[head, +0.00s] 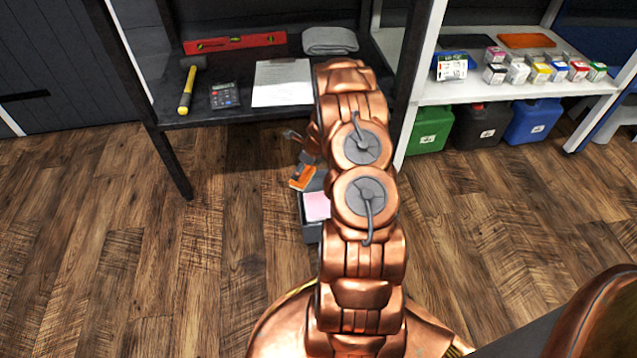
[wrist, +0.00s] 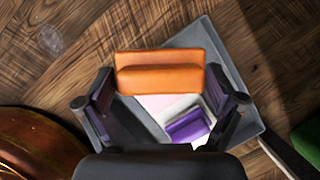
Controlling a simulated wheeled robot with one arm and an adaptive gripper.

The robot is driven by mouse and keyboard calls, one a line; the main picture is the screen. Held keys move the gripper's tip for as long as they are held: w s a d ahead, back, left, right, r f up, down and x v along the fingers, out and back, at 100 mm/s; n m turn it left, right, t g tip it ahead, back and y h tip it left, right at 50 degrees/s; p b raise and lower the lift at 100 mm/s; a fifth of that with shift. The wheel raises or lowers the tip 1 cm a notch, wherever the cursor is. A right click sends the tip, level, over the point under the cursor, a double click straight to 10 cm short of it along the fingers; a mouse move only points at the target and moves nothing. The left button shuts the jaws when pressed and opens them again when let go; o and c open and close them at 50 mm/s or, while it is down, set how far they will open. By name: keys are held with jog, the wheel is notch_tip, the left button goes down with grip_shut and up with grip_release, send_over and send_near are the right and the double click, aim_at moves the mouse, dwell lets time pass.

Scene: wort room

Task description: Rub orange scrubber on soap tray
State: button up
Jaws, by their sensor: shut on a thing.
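The orange scrubber (head: 301,178) is held at the end of my gripper (head: 306,160), just over the far left part of the grey soap tray (head: 312,232). In the wrist view the scrubber (wrist: 160,76) spans between the fingers of my gripper (wrist: 160,95), which are shut on it. The grey tray (wrist: 228,68) lies below, turned at an angle. A pink and white surface (head: 316,206) shows inside it, with a purple block (wrist: 188,126) towards its near right. My arm hides much of the tray in the head view. I cannot tell whether the scrubber touches the tray.
The tray is on the wood floor, by a dark workbench (head: 220,118) with a mallet (head: 186,92), calculator (head: 224,95) and paper (head: 282,83). A white shelf (head: 440,92) at right has small boxes above and green (head: 430,130), black and blue canisters below. Floor at left is clear.

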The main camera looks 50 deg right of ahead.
jog(key=s+f+b, duration=0.2)
jog(key=f, duration=0.1)
jog(key=s+d+f+m+b, duration=0.1)
jog(key=s+f+b, duration=0.1)
jog(key=f, duration=0.2)
jog(key=s+d+f+m+b, duration=0.1)
jog(key=s+f+b, duration=0.1)
jog(key=f+b, duration=0.1)
jog(key=shift+s+f+h, duration=0.2)
jog(key=shift+f+h, duration=0.05)
jog(key=shift+h, duration=0.15)
dwell(0.4)
jog(key=shift+f, duration=0.45)
dwell(1.2)
jog(key=shift+s+f, duration=0.1)
jog(key=shift+f, duration=0.05)
dwell(2.2)
notch_tip(320, 180, up, 7)
jog(key=p, duration=0.8)
dwell(0.5)
